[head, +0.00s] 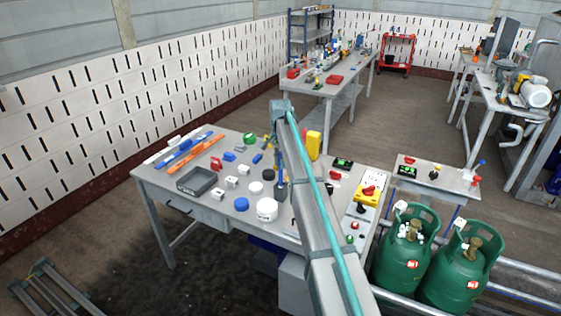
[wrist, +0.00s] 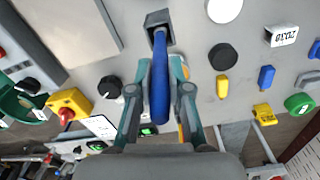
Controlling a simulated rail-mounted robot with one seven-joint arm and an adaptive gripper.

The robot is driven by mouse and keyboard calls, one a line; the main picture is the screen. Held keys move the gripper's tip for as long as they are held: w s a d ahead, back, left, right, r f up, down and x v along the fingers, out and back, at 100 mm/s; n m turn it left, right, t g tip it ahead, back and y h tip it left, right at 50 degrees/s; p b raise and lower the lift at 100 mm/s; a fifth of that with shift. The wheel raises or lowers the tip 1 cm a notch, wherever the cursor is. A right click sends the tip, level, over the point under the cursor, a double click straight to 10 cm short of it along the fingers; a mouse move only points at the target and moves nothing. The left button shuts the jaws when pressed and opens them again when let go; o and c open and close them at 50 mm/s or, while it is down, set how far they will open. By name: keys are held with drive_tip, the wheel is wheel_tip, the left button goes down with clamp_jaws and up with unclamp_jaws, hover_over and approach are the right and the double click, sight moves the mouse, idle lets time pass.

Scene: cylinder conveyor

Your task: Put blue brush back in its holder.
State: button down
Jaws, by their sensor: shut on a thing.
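In the wrist view the blue brush (wrist: 160,88) lies between the two fingers of my gripper (wrist: 163,66), which is shut on it. Its far end meets a small dark grey square holder (wrist: 158,17) at the top of the picture. I cannot tell how deep the brush end is in the holder. In the head view the holder (head: 281,193) shows as a small dark block left of my arm, and my arm hides most of the gripper and brush.
Two green gas bottles (head: 405,250) stand at the bench's right front.

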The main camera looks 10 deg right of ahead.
drive_tip(key=shift+f, duration=0.2)
drive_tip(key=c, duration=1)
unclamp_jaws()
drive_tip(key=shift+r, duration=0.1)
